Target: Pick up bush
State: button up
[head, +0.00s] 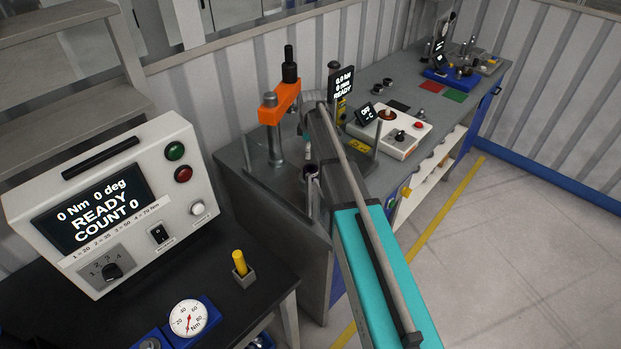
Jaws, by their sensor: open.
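My arm, with a teal link and a grey link, reaches from the bottom right over the near end of the grey bench (262,190). My gripper is hidden behind the arm. A small dark round part with a pale top (310,171) shows at the arm's left edge, low over the bench. I cannot tell whether it is the bush or part of something else. No other part can be clearly made out as the bush. An orange-headed press (279,103) with a black top stands just left of the arm's far end.
A white controller (110,205) reading READY, a yellow-handled part (240,265) and a round gauge (189,318) are on the black table at left. A white control box (390,133) and red and green mats (454,95) lie further along the bench. The floor at right is clear.

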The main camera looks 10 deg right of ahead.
jog(key=b, duration=0.4)
send_over(310, 170)
jog(key=s, duration=0.2)
jog(key=shift+w+f, duration=0.15)
jog(key=shift+f, duration=0.95)
jog(key=shift+w+f, duration=0.1)
jog(key=shift+f, duration=0.95)
jog(key=shift+f, duration=0.15)
jog(key=f+b, duration=0.4)
jog(key=f, duration=0.1)
jog(key=shift+s+a+b, duration=0.1)
jog(key=shift+s+b, duration=0.1)
jog(key=shift+b, duration=0.2)
jog(key=shift+r, duration=0.1)
jog(key=c, duration=0.9)
notch_tip(310, 170, up, 10)
jog(key=p, duration=1)
